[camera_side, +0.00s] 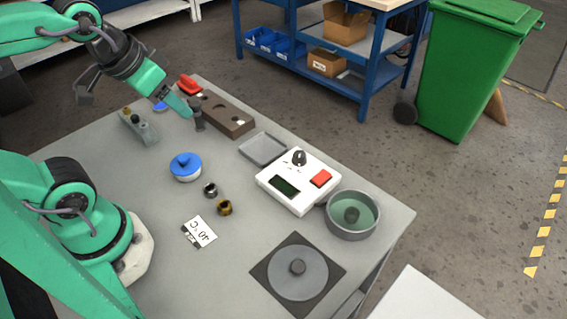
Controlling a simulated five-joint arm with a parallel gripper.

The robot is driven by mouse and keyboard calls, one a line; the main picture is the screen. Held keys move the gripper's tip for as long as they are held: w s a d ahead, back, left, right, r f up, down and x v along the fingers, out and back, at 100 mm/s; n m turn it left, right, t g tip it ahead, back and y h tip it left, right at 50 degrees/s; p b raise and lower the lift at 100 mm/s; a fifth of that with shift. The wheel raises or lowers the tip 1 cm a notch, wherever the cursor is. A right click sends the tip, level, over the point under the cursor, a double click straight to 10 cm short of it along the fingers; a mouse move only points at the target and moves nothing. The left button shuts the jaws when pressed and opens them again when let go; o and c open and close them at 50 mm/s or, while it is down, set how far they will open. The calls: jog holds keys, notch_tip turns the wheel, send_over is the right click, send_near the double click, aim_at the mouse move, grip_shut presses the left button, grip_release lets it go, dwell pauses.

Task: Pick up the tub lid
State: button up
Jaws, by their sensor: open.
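The tub lid (184,160) is blue with a round knob on top. It sits on a small white tub (186,177) on the left middle of the grey table. My gripper (187,110) is open, over the far part of the table, behind the lid and apart from it. Its green end is close to a dark upright peg (198,122); I cannot tell whether they touch. Nothing is visibly held, and the gap between the fingers is hard to make out.
A brown block with holes (228,117) and a grey fixture (138,127) lie farther back. A dark ring (210,189) and a brass ring (224,208) lie just right of the tub. A white control box (298,180), pot (352,214) and round plate (297,272) stand to the right.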

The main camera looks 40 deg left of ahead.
dwell(0.4)
jog(key=n+g, duration=0.5)
jog(key=n, duration=0.4)
send_near(298, 266)
jog(key=shift+w+a+f, duration=0.15)
jog(key=shift+w+a, duration=0.15)
jog(key=shift+w, duration=0.15)
jog(key=shift+s+d+f+g, duration=0.25)
jog(key=shift+d+f+g, duration=0.05)
jog(key=shift+d+f, duration=0.05)
jog(key=shift+f, duration=1.3)
jog(key=shift+f, duration=2.55)
